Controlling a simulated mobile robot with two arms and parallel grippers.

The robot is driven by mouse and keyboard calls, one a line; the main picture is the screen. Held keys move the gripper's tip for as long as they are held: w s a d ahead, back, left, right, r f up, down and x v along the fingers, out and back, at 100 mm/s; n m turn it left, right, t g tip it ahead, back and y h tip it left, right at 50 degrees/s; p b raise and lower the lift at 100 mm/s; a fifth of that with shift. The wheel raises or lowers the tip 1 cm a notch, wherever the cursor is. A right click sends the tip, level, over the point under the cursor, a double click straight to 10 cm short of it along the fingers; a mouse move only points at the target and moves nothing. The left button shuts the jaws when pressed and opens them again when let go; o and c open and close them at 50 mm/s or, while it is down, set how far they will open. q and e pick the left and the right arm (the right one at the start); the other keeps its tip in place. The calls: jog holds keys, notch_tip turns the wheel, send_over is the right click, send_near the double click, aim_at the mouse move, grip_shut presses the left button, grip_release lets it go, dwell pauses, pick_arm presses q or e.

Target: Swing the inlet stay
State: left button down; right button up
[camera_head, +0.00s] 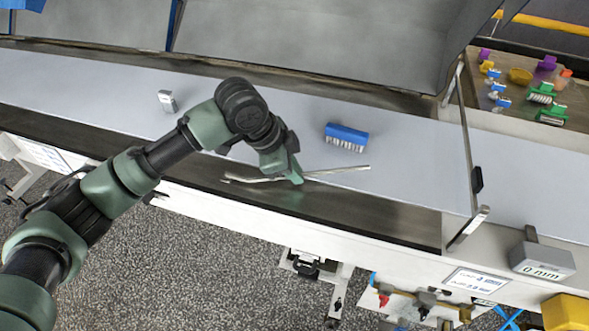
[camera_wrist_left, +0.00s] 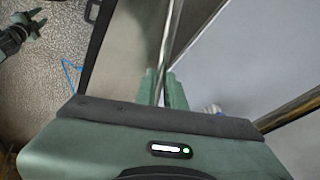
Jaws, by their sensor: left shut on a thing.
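A thin metal rod, which looks like the inlet stay (camera_head: 335,170), lies across the front part of the machine bed near the dark strip. My left gripper (camera_head: 294,174) is shut on this rod, with rod showing on both sides of the fingers. In the left wrist view the rod (camera_wrist_left: 168,40) runs up and away from between the green fingertips (camera_wrist_left: 163,90). A green and black part that looks like my right gripper (camera_wrist_left: 28,28) shows small at the upper left of the left wrist view; its fingers are too small to judge.
A blue brush (camera_head: 346,137) and a small grey block (camera_head: 167,101) rest on the pale surface. An upright metal bar (camera_head: 465,140) with a black piece stands at the right. A grey cover (camera_head: 320,40) hangs behind. A grey "0 mm" box (camera_head: 542,260) sits front right.

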jog(key=shift+s+d, duration=0.1)
jog(key=shift+d, duration=0.3)
dwell(0.8)
pick_arm(q)
jog(key=shift+r, duration=0.1)
